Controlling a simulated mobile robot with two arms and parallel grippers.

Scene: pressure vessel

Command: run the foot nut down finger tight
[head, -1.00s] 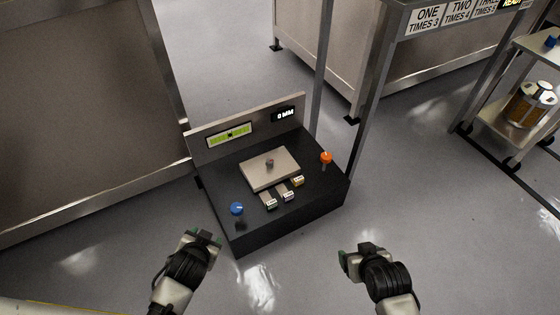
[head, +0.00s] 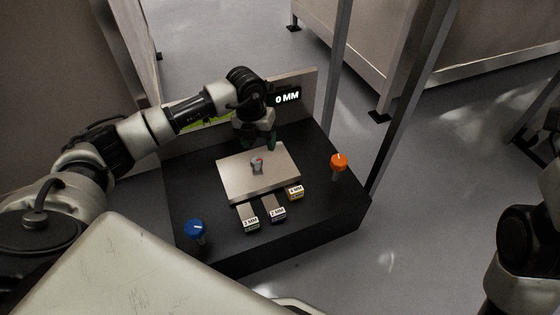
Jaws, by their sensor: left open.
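A small grey and reddish piece (head: 257,165), which looks like the foot nut on its stud, stands near the middle of a pale metal plate (head: 232,180). The plate lies on a black base (head: 320,215). My left gripper (head: 257,143) points down with its green fingertips apart. It appears just behind and above the small piece, with nothing visible between the fingers. Whether it touches the plate cannot be told. My right arm shows at the right edge, but its gripper is out of view.
A blue knob (head: 195,230) stands at the base's front left and an orange knob (head: 339,162) at its right. Labelled shim tabs (head: 274,211) lie in front of the plate. A back panel with a "0 MM" display (head: 287,98) stands behind. Metal posts rise at the right.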

